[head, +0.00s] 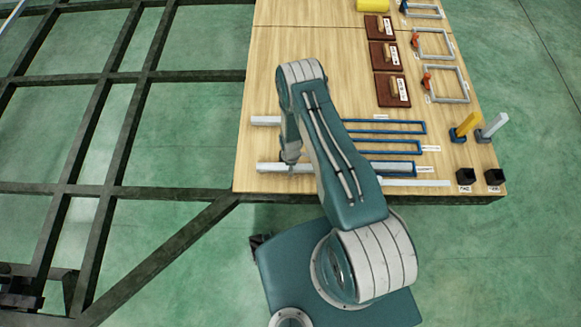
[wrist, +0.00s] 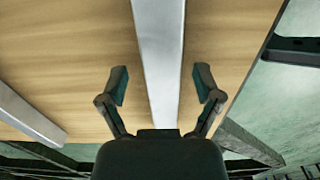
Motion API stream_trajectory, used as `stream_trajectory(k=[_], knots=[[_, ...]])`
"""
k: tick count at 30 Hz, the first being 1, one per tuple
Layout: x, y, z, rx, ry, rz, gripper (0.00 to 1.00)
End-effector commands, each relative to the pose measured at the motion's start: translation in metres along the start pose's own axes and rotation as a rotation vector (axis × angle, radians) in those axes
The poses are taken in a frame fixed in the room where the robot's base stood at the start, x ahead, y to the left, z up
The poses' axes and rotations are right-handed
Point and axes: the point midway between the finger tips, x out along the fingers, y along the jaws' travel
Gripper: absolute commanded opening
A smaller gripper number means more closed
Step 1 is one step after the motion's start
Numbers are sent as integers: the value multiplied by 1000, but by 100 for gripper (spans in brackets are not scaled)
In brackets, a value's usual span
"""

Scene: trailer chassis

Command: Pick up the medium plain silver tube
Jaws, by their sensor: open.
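A plain silver tube (head: 268,167) lies on the wooden table near its front edge, running left to right. My gripper (head: 291,158) is right above it, near its left end. In the wrist view this silver tube (wrist: 158,40) runs between the two spread fingers of my gripper (wrist: 160,77), with space on both sides. The gripper is open and holds nothing. Another silver tube (head: 265,120) lies farther back on the table; a silver tube (wrist: 28,117) also shows at the left of the wrist view. My arm hides the middle of the tubes.
Blue rectangular pieces (head: 425,128) lie right of my arm, with a thin pale bar (head: 415,183) at the front edge. Brown blocks with handles (head: 390,90), clamp-like frames (head: 445,84) and black holders (head: 466,176) stand at the right. A dark chassis frame (head: 150,192) adjoins the table's left.

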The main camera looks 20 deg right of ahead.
Motion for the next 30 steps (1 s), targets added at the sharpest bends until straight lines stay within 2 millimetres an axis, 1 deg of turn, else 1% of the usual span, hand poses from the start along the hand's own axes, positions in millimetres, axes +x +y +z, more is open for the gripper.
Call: stream_trajectory(k=[4,5,6,8,9,10,23,26,30], knots=[[0,0,-1,-2,-1,0,83],[0,0,-1,-1,-1,0,74],[0,0,-1,-1,-1,0,56],[0,0,-1,-2,-1,0,29],[0,0,-1,-2,-1,0,12],[0,0,-1,-2,-1,0,0],[-3,0,-1,-2,0,0,0],[-10,0,-1,-2,0,1,0],[-28,1,-1,-2,0,2,0]])
